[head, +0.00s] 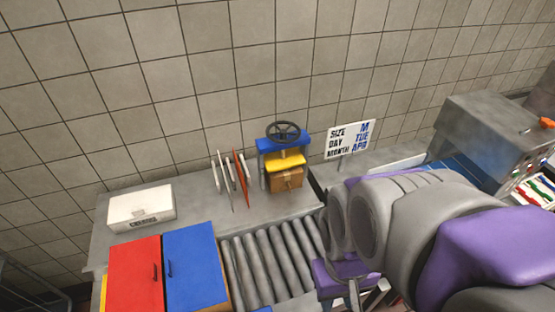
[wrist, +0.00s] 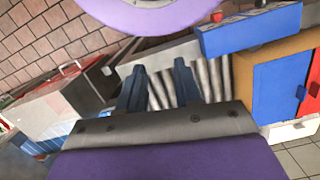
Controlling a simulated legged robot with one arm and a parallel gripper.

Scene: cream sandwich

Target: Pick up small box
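A small brown cardboard box (head: 287,179) sits on the grey counter against the tiled wall, under the yellow plate of a press with a blue top and dark handwheel (head: 283,132). I cannot make out this box in the wrist view. My gripper (wrist: 160,76) shows in the wrist view with its two dark fingers apart and nothing between them. Grey rollers show beyond the fingers. In the head view my arm fills the lower right and largely hides the gripper, which is to the right of the box and apart from it.
A white labelled box (head: 141,207) stands on the counter at left. Thin upright tools, one red, stand beside the press. A roller conveyor (head: 262,268) runs in front, next to red (head: 135,274) and blue (head: 195,265) doors. A date sign (head: 350,140) and a grey machine (head: 495,135) are at right.

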